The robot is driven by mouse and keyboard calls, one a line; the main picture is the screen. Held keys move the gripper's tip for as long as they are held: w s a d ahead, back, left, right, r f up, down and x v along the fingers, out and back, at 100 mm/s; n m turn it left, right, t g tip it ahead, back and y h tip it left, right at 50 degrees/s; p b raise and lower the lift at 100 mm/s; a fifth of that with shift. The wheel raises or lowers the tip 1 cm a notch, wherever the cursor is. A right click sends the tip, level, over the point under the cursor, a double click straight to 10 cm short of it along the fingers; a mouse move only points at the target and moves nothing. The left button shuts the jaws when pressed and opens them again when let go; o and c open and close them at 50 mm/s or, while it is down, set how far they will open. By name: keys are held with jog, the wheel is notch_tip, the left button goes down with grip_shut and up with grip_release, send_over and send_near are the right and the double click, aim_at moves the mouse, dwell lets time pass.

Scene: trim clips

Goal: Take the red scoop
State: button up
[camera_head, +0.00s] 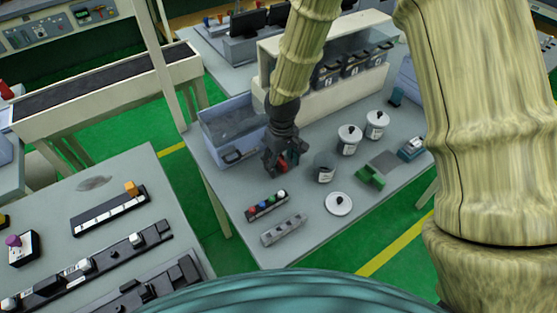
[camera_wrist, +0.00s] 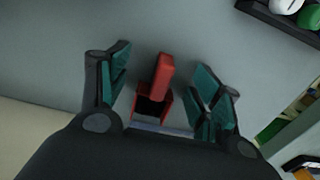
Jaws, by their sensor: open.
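The red scoop (camera_wrist: 163,76) lies on the grey table, with its handle and open hollow end in the wrist view. My gripper (camera_wrist: 165,88) is open, with its teal-padded fingers on either side of the scoop and a gap on both sides. In the head view my gripper (camera_head: 279,169) is low over the table, and a bit of the red scoop (camera_head: 284,166) shows by the fingers. The rest of the scoop is hidden there by the gripper.
A blue-grey bin (camera_head: 228,125) stands just left of my gripper. A black rack with coloured knobs (camera_head: 266,206) and a grey bar (camera_head: 284,230) lie in front. White lidded jars (camera_head: 349,139), an open jar (camera_head: 325,168), a round lid (camera_head: 339,204) and a green block (camera_head: 370,178) are to the right.

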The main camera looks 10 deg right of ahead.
jog(key=c, duration=1.2)
jog(key=shift+r, duration=0.1)
